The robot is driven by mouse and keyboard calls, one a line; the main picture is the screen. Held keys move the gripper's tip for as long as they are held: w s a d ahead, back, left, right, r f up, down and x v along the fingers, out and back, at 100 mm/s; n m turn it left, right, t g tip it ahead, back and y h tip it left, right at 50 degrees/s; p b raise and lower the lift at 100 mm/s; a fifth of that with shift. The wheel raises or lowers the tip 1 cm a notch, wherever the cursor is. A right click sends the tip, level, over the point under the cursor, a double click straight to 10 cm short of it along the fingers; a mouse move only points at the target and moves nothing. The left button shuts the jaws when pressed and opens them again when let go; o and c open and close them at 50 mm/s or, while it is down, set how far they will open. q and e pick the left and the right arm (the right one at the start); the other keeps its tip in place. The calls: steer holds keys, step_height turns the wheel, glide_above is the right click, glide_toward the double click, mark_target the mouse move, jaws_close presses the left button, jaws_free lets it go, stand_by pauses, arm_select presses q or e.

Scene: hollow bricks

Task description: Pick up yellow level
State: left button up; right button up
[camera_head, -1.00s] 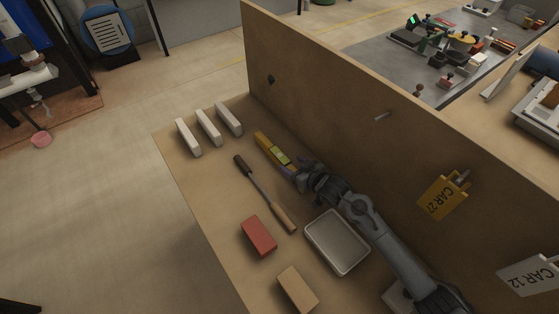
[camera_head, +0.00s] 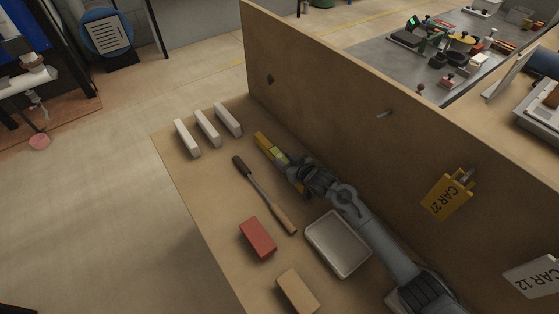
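The yellow level (camera_head: 264,142) lies on the tabletop near the base of the tall wooden board, with a pale green-yellow part in its middle. My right arm comes in from the lower right, along the board. My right gripper (camera_head: 296,174) is at the near end of the level and covers that end. The fingers are small and dark, so I cannot tell whether they are open, or whether they touch the level. My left gripper is not in view.
Several items share the wooden table (camera_head: 205,180): white blocks (camera_head: 207,128), a wooden-handled tool (camera_head: 262,192) beside the level, a red brick (camera_head: 258,238), a tan brick (camera_head: 297,291) and a metal tray (camera_head: 338,244). The upright board (camera_head: 340,110) closes the right side.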

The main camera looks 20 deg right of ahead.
jaws_close()
steer(key=shift+r, duration=0.1)
